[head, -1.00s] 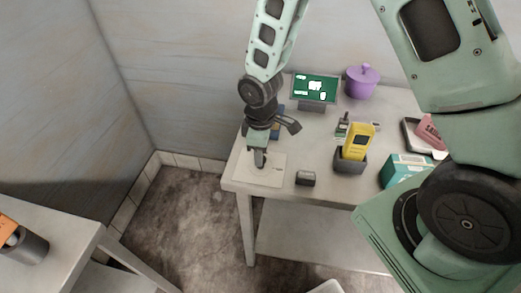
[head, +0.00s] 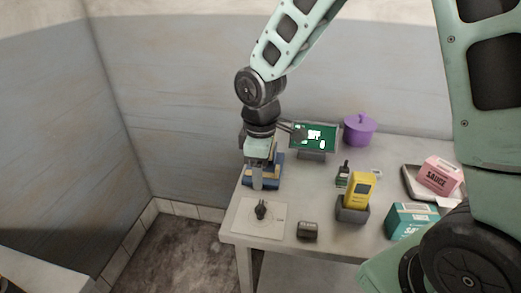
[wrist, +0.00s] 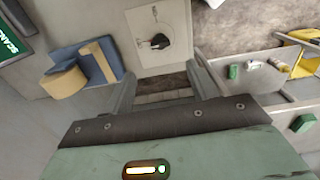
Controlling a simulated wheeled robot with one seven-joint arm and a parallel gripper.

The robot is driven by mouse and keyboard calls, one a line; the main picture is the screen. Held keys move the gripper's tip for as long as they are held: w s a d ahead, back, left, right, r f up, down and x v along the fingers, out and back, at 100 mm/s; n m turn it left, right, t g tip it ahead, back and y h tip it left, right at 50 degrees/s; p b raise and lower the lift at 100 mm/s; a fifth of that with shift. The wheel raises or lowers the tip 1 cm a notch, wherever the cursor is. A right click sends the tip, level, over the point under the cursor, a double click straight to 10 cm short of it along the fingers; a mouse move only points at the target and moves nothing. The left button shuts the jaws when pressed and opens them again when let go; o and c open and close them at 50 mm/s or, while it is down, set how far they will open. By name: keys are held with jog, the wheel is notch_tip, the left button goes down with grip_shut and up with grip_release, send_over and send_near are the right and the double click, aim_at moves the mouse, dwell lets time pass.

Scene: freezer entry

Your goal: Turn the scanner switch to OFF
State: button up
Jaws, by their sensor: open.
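The scanner switch is a black knob (head: 261,209) on a pale square plate (head: 245,219) at the table's front left corner. In the wrist view the knob (wrist: 159,41) stands on its plate (wrist: 178,20), with small markings too small to read surely. My gripper (head: 257,186) is above the table, behind the knob in the head view, and apart from it. In the wrist view its two fingers (wrist: 164,88) are spread with nothing between them, and the knob lies beyond them. A screen (head: 315,138) with a green display stands at the table's back.
A blue and tan object (head: 277,170) stands close beside my gripper. A small dark block (head: 307,230), a yellow device in a dark holder (head: 358,190), a teal box (head: 411,220), a pink sauce box (head: 438,174) and a purple pot (head: 360,130) stand to the right.

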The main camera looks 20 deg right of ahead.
notch_tip(320, 180, up, 6)
dwell(0.6)
jog(key=s+a+m+b, duration=0.1)
jog(key=s+a, duration=0.2)
jog(key=s, duration=0.7)
jog(key=s+a+m, duration=0.2)
jog(key=s+a, duration=0.1)
jog(key=s, duration=0.7)
jog(key=shift+s+a+f+y+b, duration=0.2)
jog(key=shift+s+a+y+b, duration=0.1)
jog(key=shift+a+b, duration=0.1)
